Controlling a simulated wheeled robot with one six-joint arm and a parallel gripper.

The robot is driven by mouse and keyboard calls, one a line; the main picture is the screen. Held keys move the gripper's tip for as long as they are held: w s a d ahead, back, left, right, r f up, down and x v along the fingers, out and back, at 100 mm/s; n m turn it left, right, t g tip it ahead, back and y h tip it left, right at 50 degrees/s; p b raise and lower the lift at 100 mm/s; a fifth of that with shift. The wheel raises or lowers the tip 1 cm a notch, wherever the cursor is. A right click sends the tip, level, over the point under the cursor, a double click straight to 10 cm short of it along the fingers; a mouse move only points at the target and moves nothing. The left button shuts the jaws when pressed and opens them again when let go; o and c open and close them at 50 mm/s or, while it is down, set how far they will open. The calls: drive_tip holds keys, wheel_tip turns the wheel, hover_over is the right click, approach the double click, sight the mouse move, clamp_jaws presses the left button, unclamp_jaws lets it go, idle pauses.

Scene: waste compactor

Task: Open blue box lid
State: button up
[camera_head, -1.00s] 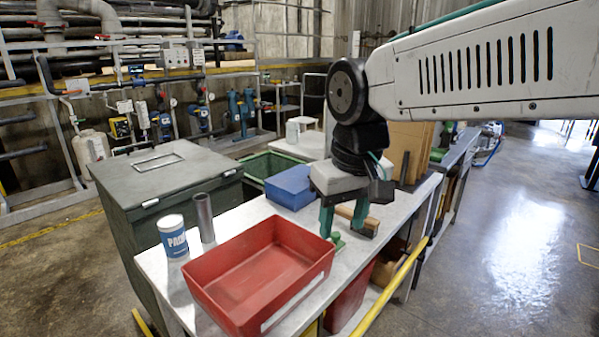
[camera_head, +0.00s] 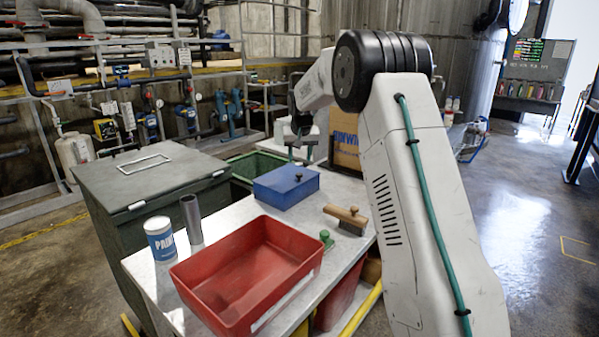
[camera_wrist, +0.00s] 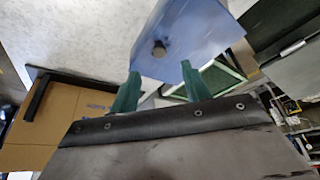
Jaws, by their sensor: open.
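The blue box (camera_head: 284,188) stands shut on the bench, behind the red tray. A small dark knob (camera_wrist: 159,48) sits on its blue surface in the wrist view. My gripper (camera_head: 300,158) is at the far side of the box in the head view, partly small and hard to make out. In the wrist view my gripper (camera_wrist: 160,82) is open and empty, with its two green fingers apart. The knob lies just beyond the fingertips, roughly between them. Nothing shows the fingers touching the knob.
The red tray (camera_head: 187,272), paint can (camera_head: 160,240), metal tube (camera_head: 192,218) and wooden-handled brush (camera_head: 347,217) are on the bench (camera_head: 228,212). A green bin (camera_head: 243,166) and a cardboard box (camera_head: 345,148) stand beyond the blue box.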

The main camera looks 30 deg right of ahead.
sight(299, 174)
drive_tip(key=x, duration=0.9)
drive_tip(key=shift+w+d+r, duration=0.15)
drive_tip(key=shift+d, duration=0.1)
clamp_jaws()
